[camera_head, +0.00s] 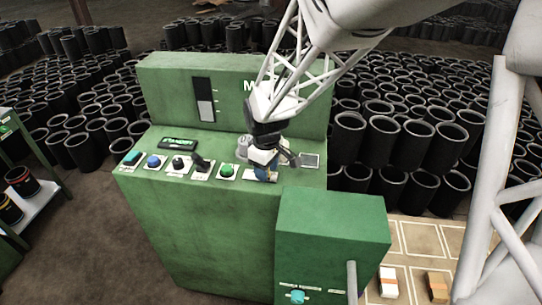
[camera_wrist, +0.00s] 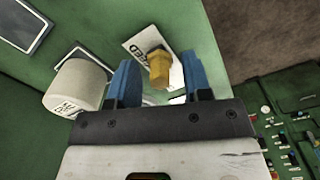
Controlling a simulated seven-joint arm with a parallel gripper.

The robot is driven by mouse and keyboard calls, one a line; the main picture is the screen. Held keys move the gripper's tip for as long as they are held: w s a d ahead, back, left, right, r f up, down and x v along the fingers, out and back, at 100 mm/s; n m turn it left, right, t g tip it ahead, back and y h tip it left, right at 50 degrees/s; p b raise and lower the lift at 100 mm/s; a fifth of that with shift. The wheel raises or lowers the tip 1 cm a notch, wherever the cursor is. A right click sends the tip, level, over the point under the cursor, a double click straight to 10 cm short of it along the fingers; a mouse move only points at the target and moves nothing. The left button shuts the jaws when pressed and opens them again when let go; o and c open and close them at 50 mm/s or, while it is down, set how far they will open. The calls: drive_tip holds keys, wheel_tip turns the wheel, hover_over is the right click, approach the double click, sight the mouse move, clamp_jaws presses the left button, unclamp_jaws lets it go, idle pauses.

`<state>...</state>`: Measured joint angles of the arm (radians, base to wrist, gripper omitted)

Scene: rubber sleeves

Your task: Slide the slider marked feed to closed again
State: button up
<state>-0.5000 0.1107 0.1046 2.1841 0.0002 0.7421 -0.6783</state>
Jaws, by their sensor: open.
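The feed slider's yellow knob (camera_wrist: 160,68) shows in the wrist view, beside a white label (camera_wrist: 138,44) reading FEED. My gripper (camera_wrist: 160,82) is open, with one blue finger on each side of the knob; I cannot tell whether either finger touches it. The slot and its end marks are mostly hidden by my gripper, so the slider's position cannot be read. In the head view my gripper (camera_head: 263,172) is low over the right part of the green console (camera_head: 200,235) and hides the slider there.
A grey cylinder (camera_wrist: 77,85) stands close left of my fingers in the wrist view. Left along the console are a green button (camera_head: 227,171), a black lever (camera_head: 202,161) and a blue button (camera_head: 154,161). A green box (camera_head: 333,235) stands at front right.

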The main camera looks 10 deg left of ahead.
sight(252, 176)
drive_tip(key=shift+c, duration=0.3)
clamp_jaws()
drive_tip(key=shift+a, duration=2.2)
drive_tip(key=shift+o, duration=0.3)
unclamp_jaws()
drive_tip(key=shift+r, duration=0.1)
wheel_tip(252, 176, up, 8)
